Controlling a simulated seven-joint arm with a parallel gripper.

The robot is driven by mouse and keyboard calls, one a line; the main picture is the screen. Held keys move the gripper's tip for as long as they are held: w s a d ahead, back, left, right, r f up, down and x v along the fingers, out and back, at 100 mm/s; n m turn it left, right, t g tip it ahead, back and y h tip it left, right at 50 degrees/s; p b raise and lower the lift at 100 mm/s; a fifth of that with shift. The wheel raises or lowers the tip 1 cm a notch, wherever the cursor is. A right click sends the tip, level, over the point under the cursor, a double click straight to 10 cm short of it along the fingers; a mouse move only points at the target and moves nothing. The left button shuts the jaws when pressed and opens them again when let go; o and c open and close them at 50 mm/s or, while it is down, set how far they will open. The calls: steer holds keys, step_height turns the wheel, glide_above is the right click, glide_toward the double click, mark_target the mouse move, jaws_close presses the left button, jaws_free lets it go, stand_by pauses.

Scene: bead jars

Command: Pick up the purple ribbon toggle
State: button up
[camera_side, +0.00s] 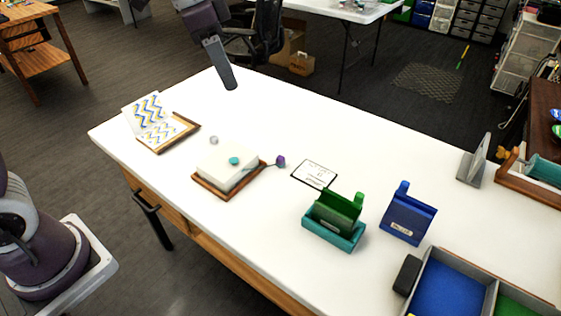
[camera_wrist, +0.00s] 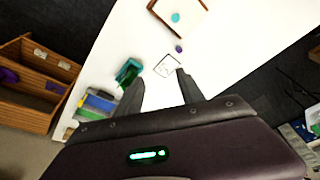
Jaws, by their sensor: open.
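The purple ribbon toggle (camera_side: 280,161) is a small faceted purple piece at the end of a thin cord, right of a white block (camera_side: 222,166) on a brown wooden tray (camera_side: 238,187). The toggle also shows in the wrist view (camera_wrist: 179,48), near the tray and ahead of the fingers. A teal knob (camera_side: 234,160) is on the block. My gripper (camera_side: 230,86) is raised near the table's far edge, well apart from the toggle. In the wrist view its two fingers (camera_wrist: 160,78) are spread, with nothing between them.
A white card (camera_side: 314,174) lies right of the toggle. A green holder (camera_side: 338,212) in a teal tray and a blue holder (camera_side: 408,217) stand further right. The table's far middle is clear.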

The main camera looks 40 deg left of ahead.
steer(key=w+f+m+g, duration=0.2)
steer(key=w+f+m, duration=0.3)
steer(key=w+f, duration=0.6)
steer(key=m+y, duration=0.2)
steer(key=m, duration=0.4)
glide_above(279, 156)
steer(key=shift+g, duration=0.4)
step_height(279, 156, down, 15)
steer(key=shift+w+a+r, duration=0.1)
step_height(279, 156, down, 7)
steer(key=shift+f, duration=0.1)
jaws_close()
